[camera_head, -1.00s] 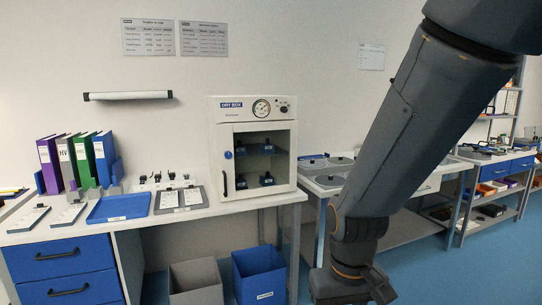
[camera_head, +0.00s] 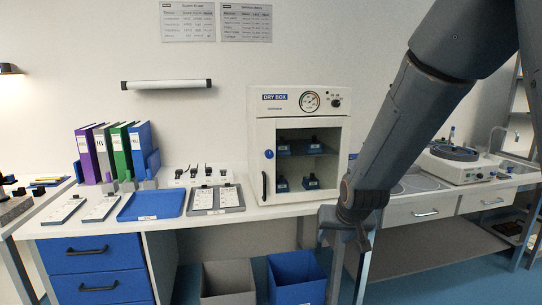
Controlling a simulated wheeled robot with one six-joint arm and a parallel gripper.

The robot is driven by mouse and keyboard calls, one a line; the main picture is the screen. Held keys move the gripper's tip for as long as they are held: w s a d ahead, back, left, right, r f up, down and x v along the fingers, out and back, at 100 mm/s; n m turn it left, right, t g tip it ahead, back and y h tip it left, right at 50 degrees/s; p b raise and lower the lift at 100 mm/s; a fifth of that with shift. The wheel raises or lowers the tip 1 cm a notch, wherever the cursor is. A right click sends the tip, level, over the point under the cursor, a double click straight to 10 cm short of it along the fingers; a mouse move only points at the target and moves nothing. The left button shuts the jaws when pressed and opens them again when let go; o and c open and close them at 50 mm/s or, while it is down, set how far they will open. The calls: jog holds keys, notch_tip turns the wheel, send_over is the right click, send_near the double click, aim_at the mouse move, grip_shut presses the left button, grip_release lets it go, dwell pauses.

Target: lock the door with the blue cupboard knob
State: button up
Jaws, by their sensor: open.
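The white dry box (camera_head: 298,100) stands on the bench with its glass-front door (camera_head: 306,160) closed against the frame, as far as I can tell. The small round blue knob (camera_head: 269,154) sits on the left side of the door frame, above the black vertical handle (camera_head: 265,186). Several dark blocks with blue parts show on the shelves behind the glass. My gripper (camera_head: 340,243) hangs in front of the bench edge, right of and below the dry box. It is open, and I see nothing between its fingers.
A blue tray (camera_head: 152,204), a grey board with sheets (camera_head: 215,211) and binders (camera_head: 113,151) stand left on the bench. Blue drawers (camera_head: 91,271) are below. A grey bin (camera_head: 228,284) and a blue bin (camera_head: 297,279) stand under it. A round grinding machine (camera_head: 453,162) stands right.

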jog(key=w+a+r+t+y, duration=0.1)
jog(key=w+a+r+t, duration=0.1)
jog(key=w+a, duration=0.35)
jog(key=w+a+r+t, duration=0.2)
jog(key=w+r, duration=0.1)
jog(key=w, duration=0.5)
jog(key=t+y+p, duration=0.1)
jog(key=t+y, duration=0.2)
jog(key=t, duration=0.3)
send_near(270, 155)
jog(key=shift+n, duration=0.3)
jog(key=p+x, duration=0.1)
jog(key=x, duration=0.7)
jog(key=shift+p, duration=0.3)
jog(key=c, duration=1.1)
jog(key=shift+o, duration=0.2)
